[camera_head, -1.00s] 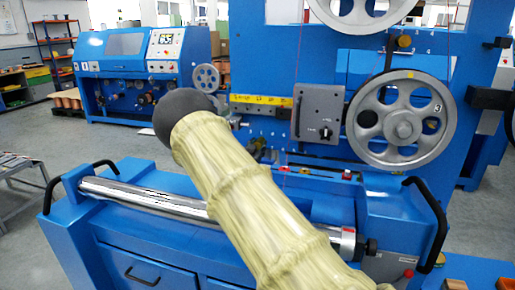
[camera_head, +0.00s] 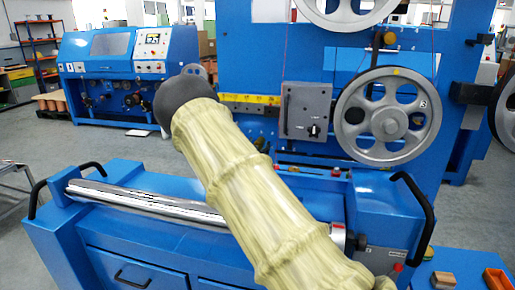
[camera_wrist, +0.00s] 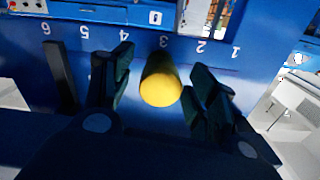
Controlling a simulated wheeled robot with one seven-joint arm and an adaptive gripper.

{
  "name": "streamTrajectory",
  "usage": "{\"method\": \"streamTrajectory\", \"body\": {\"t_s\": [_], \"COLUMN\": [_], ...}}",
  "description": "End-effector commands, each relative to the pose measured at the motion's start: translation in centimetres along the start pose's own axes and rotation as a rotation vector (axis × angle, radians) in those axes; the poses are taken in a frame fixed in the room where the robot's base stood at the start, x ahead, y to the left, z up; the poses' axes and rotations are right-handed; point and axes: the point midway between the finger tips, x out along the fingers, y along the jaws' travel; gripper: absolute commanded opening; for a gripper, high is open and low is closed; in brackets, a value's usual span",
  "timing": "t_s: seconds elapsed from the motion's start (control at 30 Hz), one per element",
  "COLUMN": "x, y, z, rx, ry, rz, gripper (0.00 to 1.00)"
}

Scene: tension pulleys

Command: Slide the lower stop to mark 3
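In the wrist view, a round yellow knob (camera_wrist: 161,88), apparently the lower stop, stands out from a blue panel. White numbers 1 to 6 on the panel appear upside down, running from right to left. The knob lines up with or lies very near mark 3 (camera_wrist: 163,42). My gripper (camera_wrist: 160,72) is open, with one dark finger on each side of the knob. A gap shows on the left; the right finger is very close, and I cannot tell whether it touches. In the head view, my pale-sleeved arm hides the gripper and the knob.
In the wrist view, a dark upright bar (camera_wrist: 62,78) stands left of the fingers. In the head view, a grey box (camera_head: 305,111) and a large pulley wheel (camera_head: 388,117) are right of my arm. A steel roller (camera_head: 140,200) lies in front, below the arm.

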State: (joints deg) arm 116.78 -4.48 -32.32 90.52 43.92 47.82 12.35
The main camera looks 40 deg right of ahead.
Motion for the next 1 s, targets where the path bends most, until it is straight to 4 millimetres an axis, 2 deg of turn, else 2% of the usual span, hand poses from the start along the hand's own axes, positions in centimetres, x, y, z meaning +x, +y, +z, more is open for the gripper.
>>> {"method": "streamTrajectory", "body": {"t_s": [0.23, 0.37, 0.47, 0.8, 1.0], "x": [-0.1, -0.8, -2.1, -8.2, -10.9], "y": [-0.1, -0.1, 0.0, -0.1, -0.1], "z": [0.0, 0.0, 0.0, 0.0, 0.0], "rx": [0.0, 0.0, 0.0, -0.001, 0.001], "ry": [0.0, -0.001, -0.001, -0.001, -0.001], "rz": [-0.001, 0.0, 0.0, -0.001, -0.001], "gripper": [0.58, 0.58, 0.58, 0.58, 0.58]}}
